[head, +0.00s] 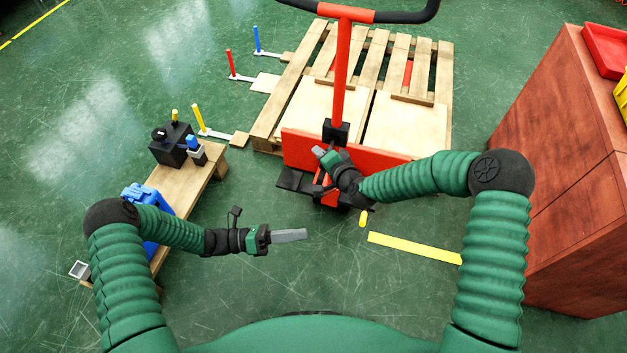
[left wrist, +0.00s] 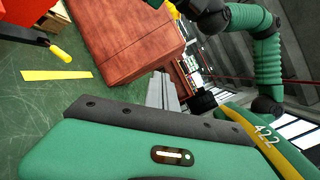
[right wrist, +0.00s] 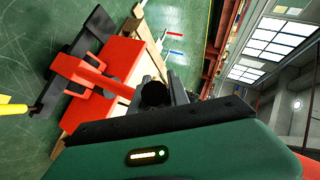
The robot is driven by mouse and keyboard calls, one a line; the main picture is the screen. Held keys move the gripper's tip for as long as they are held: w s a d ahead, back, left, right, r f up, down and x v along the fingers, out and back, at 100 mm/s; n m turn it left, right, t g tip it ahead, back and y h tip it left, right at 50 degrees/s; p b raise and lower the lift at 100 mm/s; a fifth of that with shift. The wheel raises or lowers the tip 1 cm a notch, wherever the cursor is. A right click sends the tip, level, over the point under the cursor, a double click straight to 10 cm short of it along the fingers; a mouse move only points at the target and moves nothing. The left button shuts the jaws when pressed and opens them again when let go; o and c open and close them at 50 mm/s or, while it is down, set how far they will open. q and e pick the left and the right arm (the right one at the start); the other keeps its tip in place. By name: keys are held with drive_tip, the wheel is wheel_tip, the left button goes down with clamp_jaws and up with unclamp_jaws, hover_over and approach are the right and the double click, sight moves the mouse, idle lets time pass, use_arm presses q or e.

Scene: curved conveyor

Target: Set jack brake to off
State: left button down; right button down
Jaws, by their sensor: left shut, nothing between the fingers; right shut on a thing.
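The red pallet jack (head: 340,75) stands in front of the pallet, its handle upright with a black block (head: 336,131) at its foot. A yellow-tipped lever (head: 363,218) sticks out low at its front. It also shows in the left wrist view (left wrist: 62,54) and the right wrist view (right wrist: 12,105). My right gripper (head: 319,152) is at the jack's body, below the block. In the right wrist view its fingers close at a dark round part (right wrist: 154,93); I cannot tell which part it is. My left gripper (head: 305,235) is shut and empty, left of the lever and apart from it.
A wooden pallet (head: 433,75) lies behind the jack. A low wooden bench (head: 190,185) with a black box (head: 170,145) and blue items stands at left. A reddish-brown cabinet (head: 560,170) stands at right. A yellow floor strip (head: 415,248) lies on open green floor.

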use_arm(q)
drive_tip(key=w+a+f+n+t, duration=0.1)
drive_tip(key=w+a+n+t, duration=0.4)
drive_tip(key=n+t, duration=0.5)
drive_tip(key=w+a+x, duration=0.1)
drive_tip(key=w+x, duration=0.1)
drive_tip(key=x, duration=1.2)
drive_tip(key=shift+a+r+h, duration=0.3)
drive_tip(key=shift+r, duration=0.05)
drive_tip(key=shift+w, duration=0.1)
